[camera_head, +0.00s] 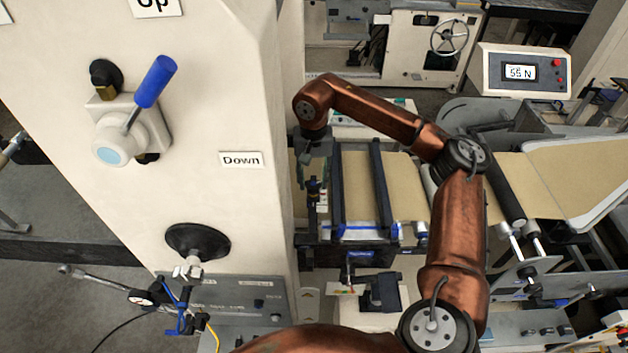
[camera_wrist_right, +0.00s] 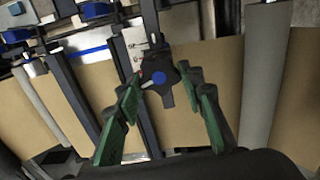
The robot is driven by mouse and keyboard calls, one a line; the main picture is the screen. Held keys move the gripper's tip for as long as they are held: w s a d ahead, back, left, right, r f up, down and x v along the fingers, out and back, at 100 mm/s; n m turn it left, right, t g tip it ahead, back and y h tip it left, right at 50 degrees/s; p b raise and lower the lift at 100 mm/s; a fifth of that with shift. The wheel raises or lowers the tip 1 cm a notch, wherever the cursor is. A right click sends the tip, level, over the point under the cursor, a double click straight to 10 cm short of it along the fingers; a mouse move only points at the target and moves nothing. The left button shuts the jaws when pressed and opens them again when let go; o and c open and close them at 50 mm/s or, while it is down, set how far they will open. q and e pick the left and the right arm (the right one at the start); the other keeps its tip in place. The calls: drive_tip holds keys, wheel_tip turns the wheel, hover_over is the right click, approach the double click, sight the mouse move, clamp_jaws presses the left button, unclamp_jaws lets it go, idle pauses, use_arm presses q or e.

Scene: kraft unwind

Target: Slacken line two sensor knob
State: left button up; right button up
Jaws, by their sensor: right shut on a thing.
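The sensor knob (camera_wrist_right: 170,92) is a black star-shaped knob with a blue centre, on a dark bar over the brown web in the right wrist view. In the head view my right gripper (camera_head: 305,172) points down beside the white column and largely hides the knob. A tension display (camera_head: 521,72) at the upper right appears to read 55 N. My left gripper is not in view.
The white column (camera_head: 220,60) stands close left of my right gripper, with a blue-handled lever (camera_head: 155,82) and a "Down" label (camera_head: 241,159). Brown kraft web (camera_head: 405,185) runs between dark rollers to the right. A grey panel (camera_head: 240,300) is below.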

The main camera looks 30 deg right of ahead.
sight(313, 182)
drive_tip(key=shift+f, duration=0.25)
idle(0.3)
drive_tip(key=o, duration=1.2)
drive_tip(key=shift+w+r, duration=0.1)
drive_tip(key=shift+c, duration=0.2)
drive_tip(key=shift+r, duration=0.2)
wheel_tip(313, 182, up, 12)
drive_tip(key=shift+f, duration=0.15)
